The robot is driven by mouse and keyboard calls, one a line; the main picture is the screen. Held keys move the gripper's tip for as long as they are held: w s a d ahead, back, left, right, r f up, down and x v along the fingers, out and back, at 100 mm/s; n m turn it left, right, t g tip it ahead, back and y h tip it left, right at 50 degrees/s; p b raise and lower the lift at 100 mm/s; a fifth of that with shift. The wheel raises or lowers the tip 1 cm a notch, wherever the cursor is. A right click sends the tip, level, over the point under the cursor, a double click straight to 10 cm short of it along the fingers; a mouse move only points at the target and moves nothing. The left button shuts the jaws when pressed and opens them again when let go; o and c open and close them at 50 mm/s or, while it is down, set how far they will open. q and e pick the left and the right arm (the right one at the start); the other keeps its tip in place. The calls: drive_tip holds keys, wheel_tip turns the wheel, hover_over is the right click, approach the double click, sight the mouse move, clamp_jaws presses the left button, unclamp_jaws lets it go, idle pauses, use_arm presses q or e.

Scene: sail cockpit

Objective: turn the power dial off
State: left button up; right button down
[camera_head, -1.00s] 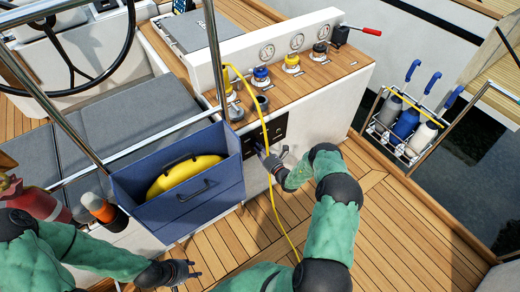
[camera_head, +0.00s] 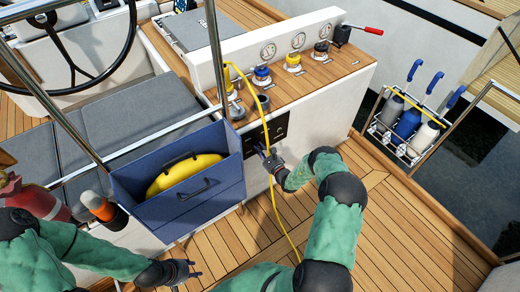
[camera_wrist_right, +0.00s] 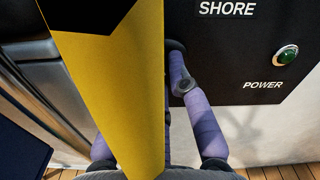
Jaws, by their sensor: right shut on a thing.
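The black control panel (camera_head: 279,127) is on the white console front, below the wooden top. In the right wrist view the panel (camera_wrist_right: 225,60) reads "SHORE" and "POWER" and has a green lamp (camera_wrist_right: 287,54). My right gripper (camera_head: 263,151) is at the panel's lower left, shut on the power dial. A small dark part of the dial (camera_wrist_right: 174,46) shows beside the purple finger; the rest, with its pointer, is hidden by a yellow band close to the camera. My left gripper (camera_head: 194,269) is open and empty, low over the deck.
A yellow cord (camera_head: 268,150) hangs down the console past my right gripper. A blue bin (camera_head: 180,205) with a yellow item stands left. The wooden deck (camera_head: 400,220) at right is clear.

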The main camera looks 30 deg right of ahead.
drive_tip(key=shift+f+n, duration=0.1)
drive_tip(key=shift+n, duration=1.4)
drive_tip(key=c, duration=1.2)
unclamp_jaws()
drive_tip(key=shift+o, duration=0.2)
drive_tip(key=s, duration=1.2)
drive_tip(key=shift+d, duration=0.4)
drive_tip(key=shift+s, duration=0.1)
